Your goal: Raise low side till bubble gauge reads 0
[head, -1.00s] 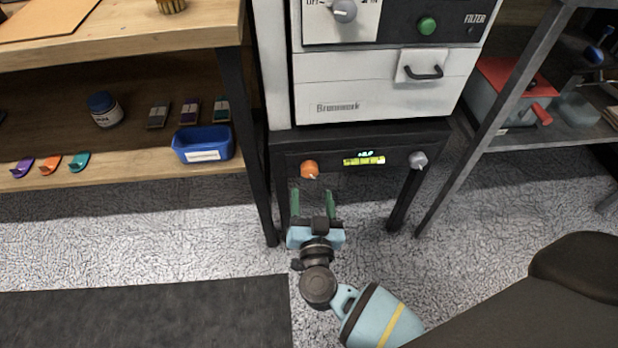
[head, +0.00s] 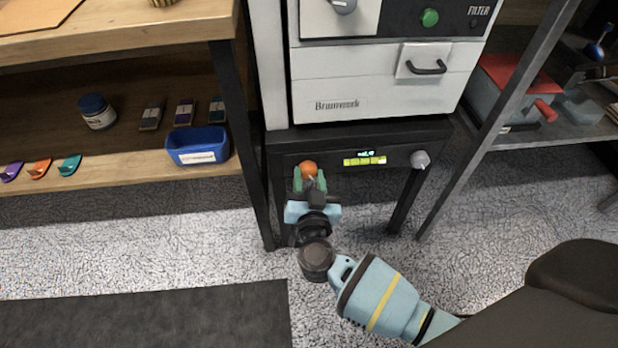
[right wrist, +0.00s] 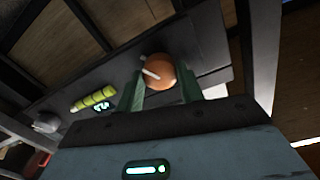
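The white machine (head: 385,90) stands on a black stand (head: 400,137). On the stand's front are an orange knob (head: 308,168) at left, a yellow-green bubble gauge (head: 364,160) in the middle and a grey knob (head: 420,160) at right. The gauge's reading is too small to tell. My right gripper (head: 310,182) is at the orange knob, its green fingers on either side. In the right wrist view the orange knob (right wrist: 160,74) with its white pointer sits between the fingertips; whether they touch it I cannot tell. My left gripper is not in view.
A wooden shelf at left holds a blue bin (head: 198,147), a jar (head: 97,111) and small boxes. A metal rack at right holds a red-lidded box (head: 512,85). A dark mat (head: 150,318) lies on the speckled floor. The stand's legs flank my right gripper.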

